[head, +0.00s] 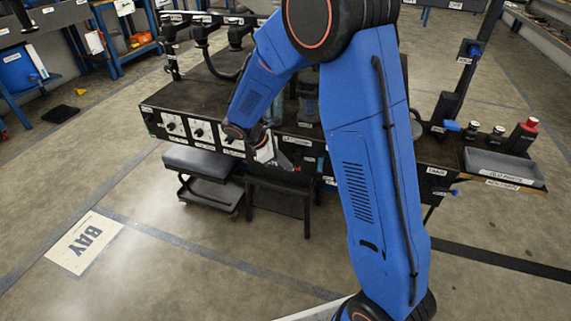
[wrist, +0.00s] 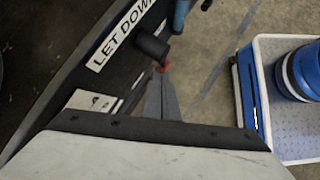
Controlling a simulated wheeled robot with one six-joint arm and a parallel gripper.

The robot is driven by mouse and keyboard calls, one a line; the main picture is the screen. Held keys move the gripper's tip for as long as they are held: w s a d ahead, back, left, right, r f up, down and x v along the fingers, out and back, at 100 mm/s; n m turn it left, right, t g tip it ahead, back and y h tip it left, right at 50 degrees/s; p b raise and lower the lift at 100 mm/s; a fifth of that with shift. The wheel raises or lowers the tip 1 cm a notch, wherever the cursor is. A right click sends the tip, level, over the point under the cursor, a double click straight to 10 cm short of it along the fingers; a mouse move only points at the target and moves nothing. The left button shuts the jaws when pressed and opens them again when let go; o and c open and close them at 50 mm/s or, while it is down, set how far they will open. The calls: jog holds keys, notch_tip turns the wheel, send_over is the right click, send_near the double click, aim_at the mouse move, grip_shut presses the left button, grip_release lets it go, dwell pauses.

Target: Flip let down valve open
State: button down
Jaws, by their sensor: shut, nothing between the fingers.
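The let down valve shows in the wrist view as a black cylindrical body (wrist: 151,47) beside the "LET DOWN" label (wrist: 118,38) on the dark bench front. A small red part (wrist: 162,68) shows at its lower end, close to my fingertips. My gripper (wrist: 160,82) is shut and empty, its grey fingers pointing up toward the valve. I cannot tell whether the fingertips touch the red part. In the head view my gripper (head: 288,163) is at the bench front, and the valve is too small or hidden to make out there.
The black bench (head: 213,92) carries several labelled dials (head: 200,130) along its front. A blue handle (wrist: 180,14) is close beyond the valve body. A dark stool (head: 280,192) stands below the bench front. A grey tray (head: 500,165) is at right.

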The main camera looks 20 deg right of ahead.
aim_at(301, 169)
jog(key=s+d+g+h, duration=0.1)
jog(key=h, duration=0.1)
jog(key=s+d+f+n+g+h, duration=0.1)
jog(key=d+h, duration=0.1)
jog(key=shift+s+f+g+h, duration=0.1)
jog(key=shift+s+g+h, duration=0.05)
jog(key=shift+g+h, duration=0.25)
jog(key=shift+s+d+g+h, duration=0.2)
jog(key=shift+d+g+h, duration=0.15)
jog(key=shift+h, duration=0.45)
jog(key=shift+s+d, duration=0.2)
jog(key=shift+d, duration=0.1)
jog(key=shift+s+d+r, duration=0.1)
jog(key=shift+r, duration=0.15)
dwell(1.1)
